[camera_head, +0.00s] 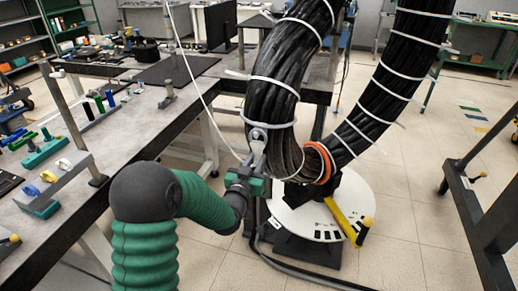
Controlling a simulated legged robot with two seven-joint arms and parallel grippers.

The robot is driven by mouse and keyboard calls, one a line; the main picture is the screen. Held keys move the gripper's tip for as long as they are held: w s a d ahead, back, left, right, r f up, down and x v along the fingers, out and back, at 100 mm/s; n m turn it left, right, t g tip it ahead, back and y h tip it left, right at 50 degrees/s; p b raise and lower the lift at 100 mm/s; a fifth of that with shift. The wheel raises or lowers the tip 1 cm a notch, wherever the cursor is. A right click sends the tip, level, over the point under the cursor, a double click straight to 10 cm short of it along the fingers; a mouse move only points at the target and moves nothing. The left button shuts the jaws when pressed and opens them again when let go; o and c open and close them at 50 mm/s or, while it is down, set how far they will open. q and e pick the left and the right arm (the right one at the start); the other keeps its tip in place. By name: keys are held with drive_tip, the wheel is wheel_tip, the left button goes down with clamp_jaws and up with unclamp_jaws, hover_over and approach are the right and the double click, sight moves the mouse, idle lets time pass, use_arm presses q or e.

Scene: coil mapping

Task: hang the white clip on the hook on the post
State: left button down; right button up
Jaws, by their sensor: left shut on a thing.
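My left gripper (259,146) comes in from the lower left on its green arm. It is shut at the white clip (268,123), a pale band around the lower part of the thick black cable bundle (272,88). The fingertips cover part of the clip. A grey upright post (65,108) stands at the near edge of the left workbench, with a small pale piece at its top (57,74). I cannot tell whether that piece is the hook. My right gripper is not in view.
A round white base (310,222) with a yellow handle (342,221) stands below the cable loop. An orange band (321,160) circles the bundle. A thin white cord (190,75) crosses in front of the left workbench (125,125). A dark frame (480,215) stands right; floor between is open.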

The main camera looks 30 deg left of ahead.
sight(257, 152)
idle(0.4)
use_arm(q)
drive_tip(key=shift+s+d+r+p, duration=0.15)
drive_tip(key=shift+s+r+p, duration=0.3)
drive_tip(key=shift+r, duration=0.25)
drive_tip(key=shift+s+d+r+p, duration=0.1)
drive_tip(key=shift+s+r+p, duration=0.3)
drive_tip(key=shift+r, duration=0.25)
drive_tip(key=shift+f, duration=0.1)
drive_tip(key=shift+s, duration=0.1)
drive_tip(key=shift+v, duration=1.35)
drive_tip(key=shift+s+b, duration=0.1)
drive_tip(key=shift+b, duration=0.2)
